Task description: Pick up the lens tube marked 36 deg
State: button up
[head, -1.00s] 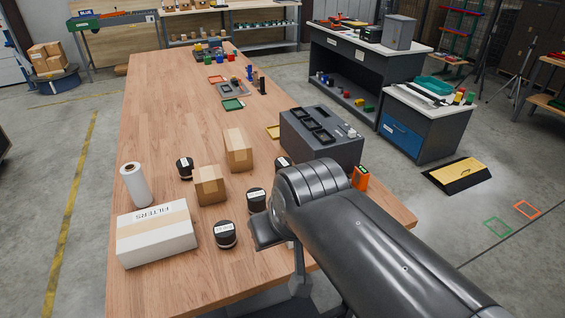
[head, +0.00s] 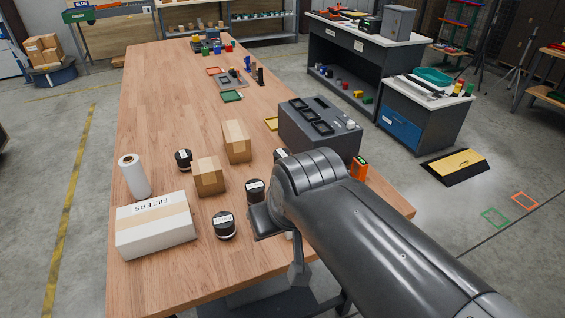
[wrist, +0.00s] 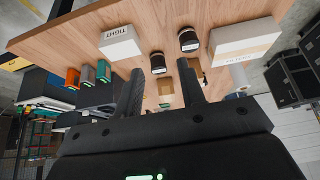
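Several black lens tubes with white labels stand on the wooden table in the head view: one near the filters box (head: 224,226), one beside my arm (head: 255,192), one behind the small carton (head: 184,160), and one partly hidden behind my arm (head: 281,154). Their labels are too small to read, so I cannot tell which is marked 36 deg. Two of the tubes show in the wrist view, a nearer one (wrist: 188,40) and another (wrist: 158,63). My gripper (wrist: 160,70) is open and empty, its fingers apart, with the tubes beyond the fingertips. In the head view my arm hides its fingers.
A white FILTERS box (head: 155,226), a white roll (head: 134,176) and two cartons (head: 208,177) (head: 236,142) crowd the tubes. A grey case (head: 318,130) and an orange device (head: 359,167) stand to the right. A white TIGHT box (wrist: 120,43) shows in the wrist view. The table's far left is clear.

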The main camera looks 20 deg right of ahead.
jog(key=shift+o, duration=0.3)
jog(key=o, duration=0.9)
jog(key=shift+w, duration=0.1)
jog(key=n+g, duration=0.1)
send_over(281, 159)
jog(key=d, duration=0.2)
notch_tip(281, 159, down, 13)
jog(key=x, duration=1)
jog(key=shift+s+a+f, duration=0.25)
jog(key=shift+s+a, duration=0.05)
jog(key=shift+a, duration=0.05)
